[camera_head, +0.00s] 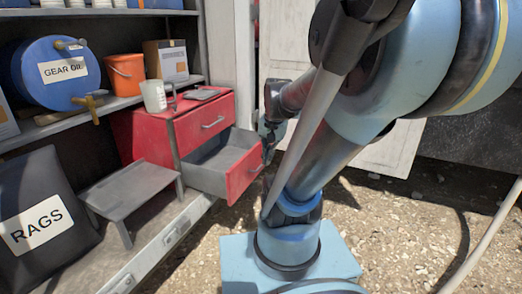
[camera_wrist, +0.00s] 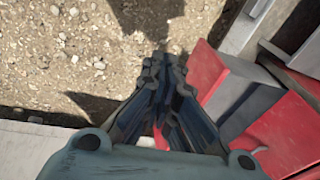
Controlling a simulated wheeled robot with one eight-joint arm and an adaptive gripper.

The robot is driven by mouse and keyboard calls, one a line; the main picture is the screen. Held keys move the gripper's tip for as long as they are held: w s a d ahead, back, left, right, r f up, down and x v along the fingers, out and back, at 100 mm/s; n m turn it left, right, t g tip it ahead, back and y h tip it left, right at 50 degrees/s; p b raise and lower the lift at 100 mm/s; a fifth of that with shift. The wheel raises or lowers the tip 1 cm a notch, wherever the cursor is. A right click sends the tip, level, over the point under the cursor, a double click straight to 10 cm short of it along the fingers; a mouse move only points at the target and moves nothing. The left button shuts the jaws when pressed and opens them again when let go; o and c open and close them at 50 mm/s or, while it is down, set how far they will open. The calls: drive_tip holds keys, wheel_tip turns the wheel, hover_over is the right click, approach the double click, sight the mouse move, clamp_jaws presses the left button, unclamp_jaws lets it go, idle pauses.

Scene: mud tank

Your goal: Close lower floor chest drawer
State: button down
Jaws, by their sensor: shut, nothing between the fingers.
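The red floor chest (camera_head: 150,128) stands at the left in the head view, on the low grey platform. Its upper drawer (camera_head: 205,124) is shut. Its lower drawer (camera_head: 246,172) is pulled out, showing an empty grey inside. My gripper (camera_head: 268,138) is beside the front of the lower drawer, partly hidden behind my arm. In the wrist view my gripper (camera_wrist: 163,72) has its fingers together and empty, with the red drawer (camera_wrist: 207,72) close at their right. I cannot tell whether the fingers touch it.
A grey step stool (camera_head: 130,188) and a black RAGS bag (camera_head: 45,220) stand left of the chest. A measuring jug (camera_head: 154,96) sits on top of it. A blue gear oil drum (camera_head: 55,72) and orange bucket (camera_head: 124,73) are on the shelf. Gravel ground (camera_head: 400,235) is open at the right.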

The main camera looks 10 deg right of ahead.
drive_tip(key=w+d+f+m+y, duration=0.1)
drive_tip(key=w+d+f+m, duration=0.15)
drive_tip(key=w+m, duration=0.5)
drive_tip(key=w+d+f+m+y, duration=0.1)
drive_tip(key=w+d+m, duration=0.35)
drive_tip(key=w, duration=0.65)
drive_tip(key=w+d+f+m+y, duration=0.1)
drive_tip(key=w+d+m, duration=0.2)
drive_tip(key=w+m, duration=0.5)
drive_tip(key=shift+n+t, duration=0.3)
drive_tip(key=shift+n, duration=0.2)
drive_tip(key=shift+w+a+f, duration=0.9)
drive_tip(key=shift+a+f, duration=0.1)
drive_tip(key=shift+f, duration=0.55)
drive_tip(key=shift+w+a+f, duration=0.95)
drive_tip(key=shift+a+f, duration=0.1)
drive_tip(key=shift+f, duration=0.55)
drive_tip(key=shift+w+a+f, duration=0.9)
drive_tip(key=shift+a+f, duration=0.1)
drive_tip(key=shift+f, duration=0.55)
